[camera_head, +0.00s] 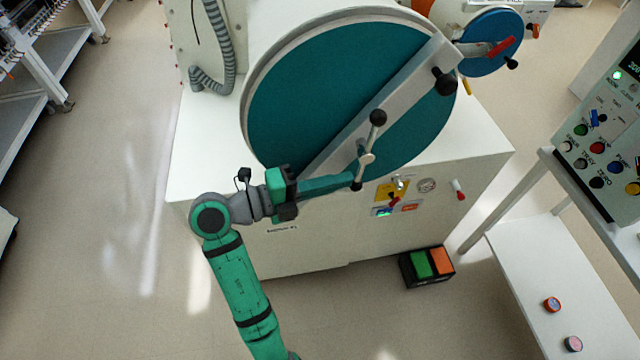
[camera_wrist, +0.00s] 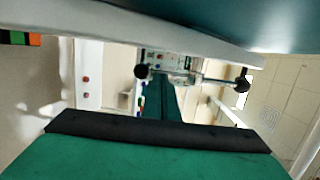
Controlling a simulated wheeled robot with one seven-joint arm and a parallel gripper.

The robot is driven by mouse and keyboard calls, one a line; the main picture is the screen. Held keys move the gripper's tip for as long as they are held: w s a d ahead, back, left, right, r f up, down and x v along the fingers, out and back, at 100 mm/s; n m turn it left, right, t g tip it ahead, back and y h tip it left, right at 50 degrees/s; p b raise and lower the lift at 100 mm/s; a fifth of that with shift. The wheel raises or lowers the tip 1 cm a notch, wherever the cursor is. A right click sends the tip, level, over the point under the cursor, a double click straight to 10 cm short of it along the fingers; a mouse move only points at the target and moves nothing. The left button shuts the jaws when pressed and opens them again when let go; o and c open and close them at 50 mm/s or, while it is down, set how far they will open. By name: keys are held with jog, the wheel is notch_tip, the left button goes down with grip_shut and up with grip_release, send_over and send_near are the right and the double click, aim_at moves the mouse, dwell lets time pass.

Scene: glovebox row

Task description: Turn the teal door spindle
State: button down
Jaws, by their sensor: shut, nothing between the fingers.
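The teal door (camera_head: 300,95) is a large round disc on the white glovebox body, with a pale grey bar across its face. Its spindle (camera_head: 366,159) stands out at the middle as a pale hub with a thin cross rod and dark end knobs. One knob is up and right, the other low beside my fingertips. In the wrist view the spindle's rod (camera_wrist: 212,81) lies crosswise beyond my fingers. My gripper (camera_head: 348,181) is shut and empty, its green fingers reaching right to the lower rod end. I cannot tell whether they touch it. It also shows in the wrist view (camera_wrist: 161,88).
A smaller blue door (camera_head: 489,42) with a red handle is at the upper right. Gauges and switches (camera_head: 396,192) sit on the white front below the spindle. A green and orange pedal box (camera_head: 428,266) is on the floor. A control panel (camera_head: 600,135) stands right.

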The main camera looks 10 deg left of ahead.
jog(key=shift+w+d, duration=0.25)
jog(key=shift+d, duration=0.1)
jog(key=shift+d+f, duration=0.1)
